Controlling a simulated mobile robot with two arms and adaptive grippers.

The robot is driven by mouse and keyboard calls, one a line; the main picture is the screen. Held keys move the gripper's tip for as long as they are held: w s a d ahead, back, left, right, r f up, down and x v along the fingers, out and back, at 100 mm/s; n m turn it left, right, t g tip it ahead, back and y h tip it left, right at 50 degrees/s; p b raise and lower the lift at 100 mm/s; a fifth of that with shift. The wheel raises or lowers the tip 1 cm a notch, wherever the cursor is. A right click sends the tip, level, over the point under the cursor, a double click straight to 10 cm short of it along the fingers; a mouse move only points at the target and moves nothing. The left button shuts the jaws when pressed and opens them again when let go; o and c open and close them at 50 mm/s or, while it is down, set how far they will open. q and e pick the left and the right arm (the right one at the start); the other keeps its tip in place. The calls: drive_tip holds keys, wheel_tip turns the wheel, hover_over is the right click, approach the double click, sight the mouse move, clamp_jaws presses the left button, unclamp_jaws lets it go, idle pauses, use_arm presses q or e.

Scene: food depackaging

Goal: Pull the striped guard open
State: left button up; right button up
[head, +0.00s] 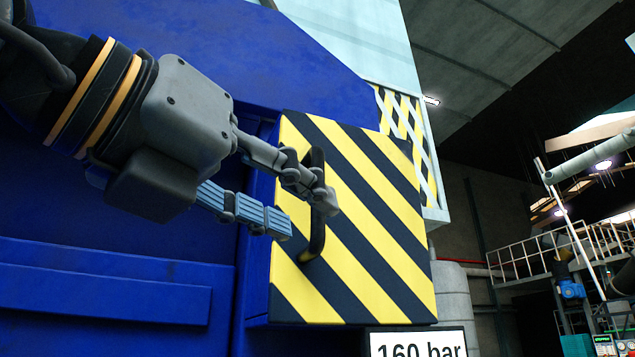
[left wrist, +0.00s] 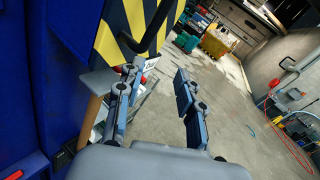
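The striped guard (head: 355,235) is a yellow and black panel on the side of a blue machine, and looks closed. Its black bar handle (head: 317,240) stands upright on its left part. My left gripper (head: 303,213) is at the handle with its fingers apart. One finger overlaps the handle in the head view; the other is lower left. In the left wrist view the guard (left wrist: 112,45) and handle (left wrist: 156,28) are at the top, by the left fingertip. The gap of the gripper (left wrist: 157,77) looks empty there. I cannot tell if the finger touches the handle. My right gripper is not seen.
The blue machine body (head: 110,265) fills the left side. A sign reading 160 bar (head: 418,343) is below the guard. A striped lattice (head: 408,125) is behind it. A railed platform (head: 535,262) stands far right.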

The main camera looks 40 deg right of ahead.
use_arm(q)
drive_tip(key=s+a+r+n+t+y, duration=0.2)
drive_tip(key=s+a+r+t+y, duration=0.1)
drive_tip(key=s+r+t, duration=0.3)
drive_tip(key=t+p, duration=0.1)
drive_tip(key=p, duration=0.6)
hover_over(318, 232)
drive_tip(key=shift+w+d+f+n, duration=0.2)
drive_tip(key=shift+w+d+n, duration=0.1)
drive_tip(key=shift+w, duration=0.1)
drive_tip(key=shift+a, duration=0.1)
clamp_jaws()
